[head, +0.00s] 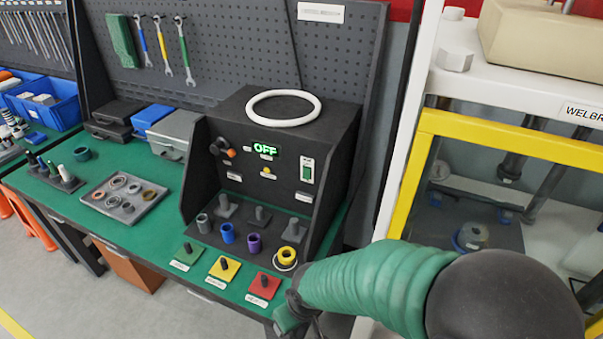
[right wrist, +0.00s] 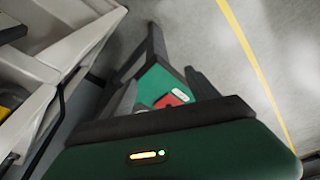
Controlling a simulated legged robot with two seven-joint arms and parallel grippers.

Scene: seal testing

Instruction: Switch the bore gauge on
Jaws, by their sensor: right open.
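The bore gauge (head: 330,135) is a dark box on the green bench, with a white ring (head: 284,108) on top. Its green display (head: 265,149) reads OFF. A white-framed switch with a green part (head: 307,170) sits on the front panel, right of the display. An orange knob (head: 228,152) and a small yellow button (head: 267,171) are also on the panel. My right gripper (head: 290,314) is low at the bench's front edge, below and apart from the panel. In the right wrist view its fingers (right wrist: 173,55) are apart and empty. My left gripper is out of view.
Grey, blue, purple and yellow cylindrical parts stand before the gauge. Green, yellow and red pads (head: 264,286) with pegs lie at the bench front. A grey tray of rings (head: 122,200) is left. A yellow-framed machine (head: 430,125) stands right.

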